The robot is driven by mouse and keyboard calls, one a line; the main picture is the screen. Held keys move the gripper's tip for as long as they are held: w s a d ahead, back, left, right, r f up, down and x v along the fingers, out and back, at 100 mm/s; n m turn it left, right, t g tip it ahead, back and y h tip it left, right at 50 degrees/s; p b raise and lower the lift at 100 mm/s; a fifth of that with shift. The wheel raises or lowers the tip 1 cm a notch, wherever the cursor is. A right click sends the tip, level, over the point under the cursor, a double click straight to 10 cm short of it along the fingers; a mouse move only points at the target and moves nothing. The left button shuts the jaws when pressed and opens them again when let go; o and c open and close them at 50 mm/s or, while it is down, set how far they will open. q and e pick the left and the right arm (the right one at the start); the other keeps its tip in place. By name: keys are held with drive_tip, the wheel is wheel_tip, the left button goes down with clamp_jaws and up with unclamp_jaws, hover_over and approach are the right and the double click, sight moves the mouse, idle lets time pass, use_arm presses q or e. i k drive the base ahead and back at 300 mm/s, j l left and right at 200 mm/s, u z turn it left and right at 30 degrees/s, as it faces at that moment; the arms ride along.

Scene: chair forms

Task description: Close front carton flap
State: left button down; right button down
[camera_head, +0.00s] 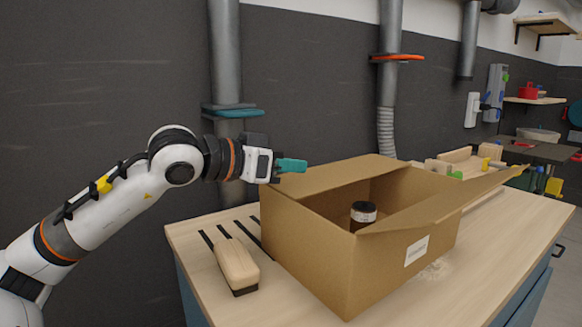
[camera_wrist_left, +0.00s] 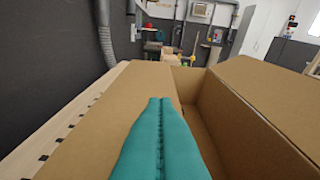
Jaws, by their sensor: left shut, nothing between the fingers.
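An open brown cardboard carton (camera_head: 320,250) stands on the workbench. One flap (camera_head: 335,174) lies low and slanted along its left-rear side. Another flap (camera_head: 445,204) sticks out along the side nearer the camera and to the right. A dark jar with a white label (camera_head: 362,216) stands inside. My left gripper (camera_head: 303,165) is at the carton's far left corner, its teal fingers shut and empty. In the left wrist view, the fingers (camera_wrist_left: 161,104) point along the cardboard panel (camera_wrist_left: 97,115), beside the opening; contact cannot be told. My right gripper is not in view.
A wooden block-like tool with a dark end (camera_head: 237,264) lies on the wooden bench top (camera_head: 420,302), left of the carton. Wooden pieces (camera_head: 455,157) stand behind the carton. Grey pipes (camera_head: 226,75) run down the dark wall behind.

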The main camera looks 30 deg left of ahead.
sight(432, 211)
drive_tip(key=k+j, duration=0.3)
drive_tip(key=k, duration=0.15)
drive_tip(key=k+j, duration=0.3)
drive_tip(key=k, duration=0.15)
